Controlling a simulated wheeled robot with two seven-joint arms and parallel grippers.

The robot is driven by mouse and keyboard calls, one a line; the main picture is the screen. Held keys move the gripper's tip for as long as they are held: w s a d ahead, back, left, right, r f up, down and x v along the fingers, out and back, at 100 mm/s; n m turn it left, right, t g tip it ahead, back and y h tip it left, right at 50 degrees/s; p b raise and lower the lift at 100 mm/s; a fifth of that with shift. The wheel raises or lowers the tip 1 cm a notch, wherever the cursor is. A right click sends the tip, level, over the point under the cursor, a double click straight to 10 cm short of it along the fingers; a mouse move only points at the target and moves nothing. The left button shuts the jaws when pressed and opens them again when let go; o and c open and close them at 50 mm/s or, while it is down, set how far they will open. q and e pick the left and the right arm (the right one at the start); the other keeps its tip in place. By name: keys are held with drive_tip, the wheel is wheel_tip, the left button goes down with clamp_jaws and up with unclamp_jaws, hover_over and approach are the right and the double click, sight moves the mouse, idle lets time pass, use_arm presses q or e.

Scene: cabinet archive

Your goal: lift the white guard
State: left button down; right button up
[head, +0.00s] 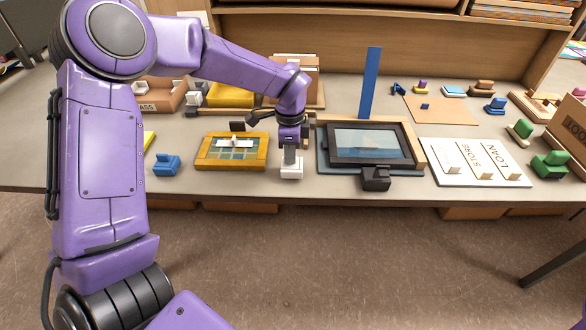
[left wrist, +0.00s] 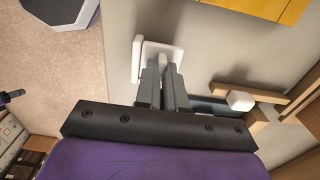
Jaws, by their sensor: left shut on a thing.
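The white guard (head: 291,171) is a small pale block near the front edge of the table, between the yellow frame and the dark frame. My left gripper (head: 290,157) points down from above and is shut on it. In the left wrist view the white guard (left wrist: 138,58) shows a flat plate with an upright wall, at the tips of the two grey fingers (left wrist: 164,74). Whether its underside touches the table I cannot tell. My right gripper is in neither view.
A yellow frame (head: 204,163) lies to the left and a dark-framed picture (head: 336,161) to the right, with a black block (head: 376,178) at its front. A blue upright strip (head: 370,85) stands behind. A white LOAN/STORE board (head: 440,179) lies further right.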

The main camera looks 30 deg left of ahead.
use_arm(q)
drive_tip(key=shift+r+p, duration=0.9)
drive_tip(key=shift+r, duration=1)
